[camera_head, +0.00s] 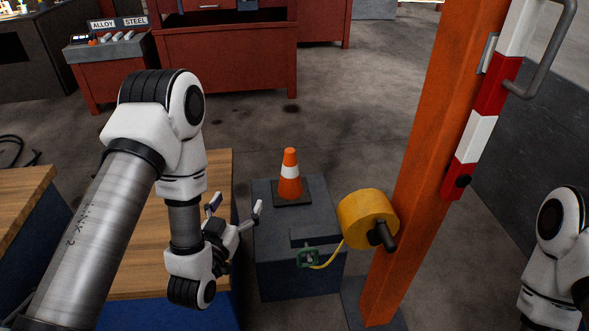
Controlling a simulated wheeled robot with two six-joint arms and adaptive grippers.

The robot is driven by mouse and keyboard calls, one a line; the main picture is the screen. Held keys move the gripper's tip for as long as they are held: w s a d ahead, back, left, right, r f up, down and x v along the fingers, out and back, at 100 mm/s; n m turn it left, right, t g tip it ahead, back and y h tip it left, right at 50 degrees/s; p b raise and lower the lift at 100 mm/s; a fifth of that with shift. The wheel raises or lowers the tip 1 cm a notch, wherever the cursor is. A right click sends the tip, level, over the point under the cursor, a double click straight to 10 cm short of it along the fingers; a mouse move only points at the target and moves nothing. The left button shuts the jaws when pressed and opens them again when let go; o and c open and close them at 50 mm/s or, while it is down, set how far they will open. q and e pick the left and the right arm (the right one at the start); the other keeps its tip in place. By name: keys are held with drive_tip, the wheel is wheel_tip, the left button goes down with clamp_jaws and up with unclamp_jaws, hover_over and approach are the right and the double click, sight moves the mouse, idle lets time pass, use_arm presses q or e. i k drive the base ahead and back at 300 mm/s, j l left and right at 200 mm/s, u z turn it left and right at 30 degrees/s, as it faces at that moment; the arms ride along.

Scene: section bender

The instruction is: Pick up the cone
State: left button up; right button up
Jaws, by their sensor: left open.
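The orange cone (290,173) with a white band stands upright on its dark square base, on top of a dark grey box (265,222). My left gripper (236,207) is open, left of the cone and apart from it. Its fingers point up and toward the box, with nothing between them. My right arm shows only in part at the right edge, and its gripper is out of view.
An orange post (425,165) and a yellow cylinder (366,217) stand right of the cone. A green piece (308,257) with a yellow cable is at the box front. A wooden tabletop (140,235) lies under my left arm. Red cabinets (225,62) stand behind.

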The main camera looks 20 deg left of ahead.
sight(292, 190)
drive_tip(key=i+j, duration=0.1)
drive_tip(key=i, duration=1.1)
